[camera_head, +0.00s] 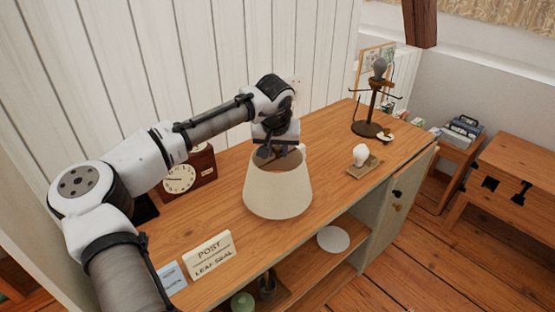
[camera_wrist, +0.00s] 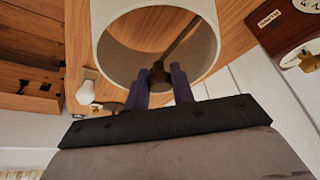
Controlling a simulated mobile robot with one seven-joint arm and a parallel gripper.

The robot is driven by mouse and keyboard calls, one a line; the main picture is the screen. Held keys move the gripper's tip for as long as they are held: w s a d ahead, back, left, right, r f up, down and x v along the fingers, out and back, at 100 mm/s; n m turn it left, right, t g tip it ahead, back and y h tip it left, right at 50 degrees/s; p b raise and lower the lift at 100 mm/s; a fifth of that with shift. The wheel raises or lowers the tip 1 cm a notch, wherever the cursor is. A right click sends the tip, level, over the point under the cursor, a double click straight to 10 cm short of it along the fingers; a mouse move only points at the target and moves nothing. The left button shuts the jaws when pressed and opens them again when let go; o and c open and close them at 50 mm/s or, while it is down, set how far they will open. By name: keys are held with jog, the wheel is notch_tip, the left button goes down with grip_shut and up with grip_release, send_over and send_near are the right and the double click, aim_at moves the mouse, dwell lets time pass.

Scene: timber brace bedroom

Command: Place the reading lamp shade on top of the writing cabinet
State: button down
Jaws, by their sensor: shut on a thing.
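The reading lamp shade (camera_head: 278,192), a cream cone open at the top, is upright over the front part of the writing cabinet (camera_head: 335,125). Whether its lower rim touches the wooden top or hangs just above it, I cannot tell. My gripper (camera_head: 279,152) points down at the shade's upper opening. In the wrist view the shade (camera_wrist: 112,52) fills the upper middle, and my gripper's fingers (camera_wrist: 159,88) are shut around a small dark fitting with a thin rod, inside the near rim. The cabinet top (camera_wrist: 235,35) shows behind the shade.
A clock (camera_head: 188,175) and a "POST" sign block (camera_head: 209,255) stand left of the shade. A bulb on a wooden base (camera_head: 361,168) and a dark lamp stand (camera_head: 371,110) stand to the right. A white plate (camera_head: 333,239) lies on the shelf below.

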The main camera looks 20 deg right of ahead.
jog(key=shift+f+p, duration=0.35)
jog(key=shift+f, duration=1.85)
jog(key=shift+f, duration=0.15)
jog(key=c, duration=1.2)
grip_release()
jog(key=shift+r, duration=0.2)
jog(key=b+v, duration=0.2)
jog(key=v, duration=1)
